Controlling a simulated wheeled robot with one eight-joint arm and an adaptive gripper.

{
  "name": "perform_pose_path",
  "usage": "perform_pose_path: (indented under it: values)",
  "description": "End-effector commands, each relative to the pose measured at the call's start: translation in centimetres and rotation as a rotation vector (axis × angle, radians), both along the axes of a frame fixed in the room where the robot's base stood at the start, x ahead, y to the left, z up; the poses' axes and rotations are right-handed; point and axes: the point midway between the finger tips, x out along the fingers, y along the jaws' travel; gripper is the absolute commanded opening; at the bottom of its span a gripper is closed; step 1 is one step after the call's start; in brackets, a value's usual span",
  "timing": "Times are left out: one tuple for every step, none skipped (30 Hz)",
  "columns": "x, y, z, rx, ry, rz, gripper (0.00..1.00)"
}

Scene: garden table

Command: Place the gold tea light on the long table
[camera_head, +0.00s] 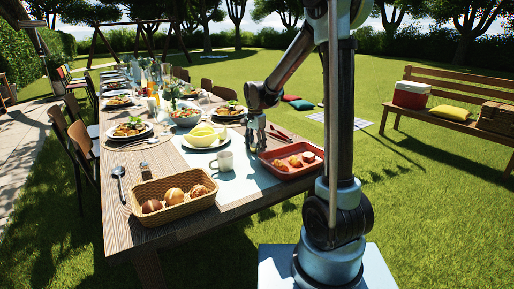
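The long wooden table (150,233) runs from the near left into the distance, laid with dishes. My gripper (257,147) hangs above the table's right side, just left of the red tray. It is small and dark here, and I cannot tell whether its fingers are open or shut or hold anything. I cannot make out a gold tea light for sure. It may be hidden by the gripper or too small to tell.
A red tray (272,171) with small orange-brown items lies at the right edge. The near left table corner is bare. A bench (455,124) stands right.

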Motion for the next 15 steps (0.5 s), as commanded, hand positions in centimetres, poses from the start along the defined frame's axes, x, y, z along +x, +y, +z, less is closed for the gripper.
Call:
perform_pose_path:
  values:
    - [0.0, 0.0, 0.0, 0.000, 0.000, 0.000, 0.58]
    - [0.0, 0.0, 0.0, 0.000, 0.000, 0.000, 0.58]
    - [0.0, 0.0, 0.0, 0.000, 0.000, 0.000, 0.58]
    - [0.0, 0.0, 0.0, 0.000, 0.000, 0.000, 0.58]
    - [0.0, 0.0, 0.0, 0.000, 0.000, 0.000, 0.58]
    - [0.0, 0.0, 0.0, 0.000, 0.000, 0.000, 0.58]
    - [0.0, 0.0, 0.0, 0.000, 0.000, 0.000, 0.58]
    - [0.0, 0.0, 0.0, 0.000, 0.000, 0.000, 0.58]
    - [0.0, 0.0, 0.1, 0.000, 0.000, -0.001, 0.58]
    - [0.0, 0.0, 0.1, 0.000, 0.000, -0.001, 0.58]
    - [0.0, 0.0, 0.2, 0.000, 0.000, -0.001, 0.58]
    - [0.0, 0.0, 0.4, 0.000, 0.000, -0.001, 0.58]
    - [0.0, -0.1, 0.6, 0.000, 0.000, -0.001, 0.58]
    - [0.0, -0.1, 0.8, 0.000, 0.000, -0.001, 0.58]
    - [0.0, -0.1, 1.3, 0.000, 0.000, -0.001, 0.58]
